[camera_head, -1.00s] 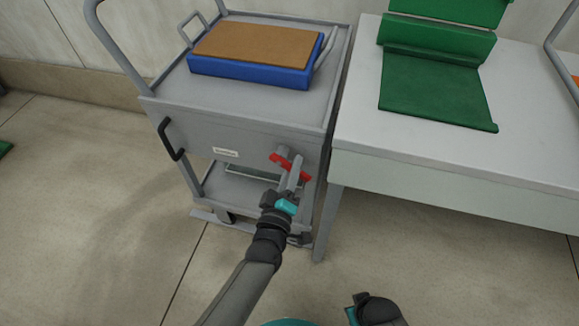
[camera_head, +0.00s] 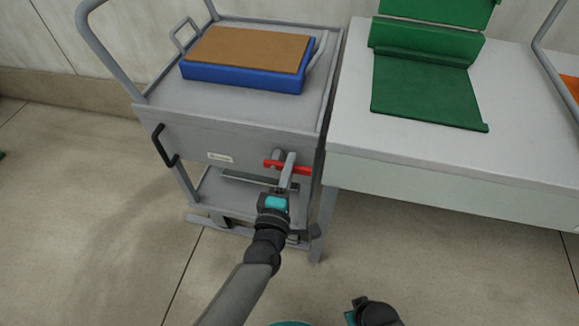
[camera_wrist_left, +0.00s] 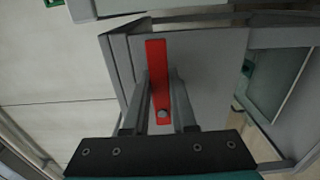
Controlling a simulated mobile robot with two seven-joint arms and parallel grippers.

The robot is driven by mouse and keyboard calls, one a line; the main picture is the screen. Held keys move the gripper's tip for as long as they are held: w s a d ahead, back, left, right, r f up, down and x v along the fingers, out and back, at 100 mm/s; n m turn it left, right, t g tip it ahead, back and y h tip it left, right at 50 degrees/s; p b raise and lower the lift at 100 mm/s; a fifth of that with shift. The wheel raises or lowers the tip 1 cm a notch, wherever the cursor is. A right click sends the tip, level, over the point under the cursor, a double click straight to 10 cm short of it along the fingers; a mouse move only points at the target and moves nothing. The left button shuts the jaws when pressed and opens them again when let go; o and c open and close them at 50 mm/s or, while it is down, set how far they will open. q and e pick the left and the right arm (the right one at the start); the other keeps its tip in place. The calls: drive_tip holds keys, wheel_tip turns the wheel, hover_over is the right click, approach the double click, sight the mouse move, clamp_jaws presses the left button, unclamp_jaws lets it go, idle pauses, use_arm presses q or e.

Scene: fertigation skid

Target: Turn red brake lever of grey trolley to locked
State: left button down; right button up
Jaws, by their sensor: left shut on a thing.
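The red brake lever (camera_head: 303,170) is on the front panel of the grey trolley (camera_head: 235,140), near its right edge. It lies close to horizontal in the head view. My left gripper (camera_head: 287,164) is shut on the lever, with its fingers covering the lever's middle. In the left wrist view the red lever (camera_wrist_left: 157,65) runs between the two fingers of my left gripper (camera_wrist_left: 161,85), with a round pivot at its lower end. My right gripper (camera_head: 372,312) is only partly in view at the bottom edge, and its fingers cannot be made out.
A blue case with a brown top (camera_head: 245,62) lies on the trolley's upper deck. A black handle (camera_head: 163,147) sticks out at the panel's left. A white table (camera_head: 445,150) bearing a green folded piece (camera_head: 425,92) stands close on the right.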

drive_tip(key=shift+w, duration=0.1)
idle(0.3)
use_arm(q)
drive_tip(key=c, duration=0.7)
unclamp_jaws()
drive_tip(key=shift+s, duration=0.1)
drive_tip(key=p+v, duration=0.3)
drive_tip(key=v, duration=1.2)
drive_tip(key=shift+r, duration=0.1)
use_arm(e)
drive_tip(key=s+d+f, duration=0.3)
drive_tip(key=s+d, duration=0.1)
drive_tip(key=s, duration=0.1)
drive_tip(key=shift+s, duration=0.25)
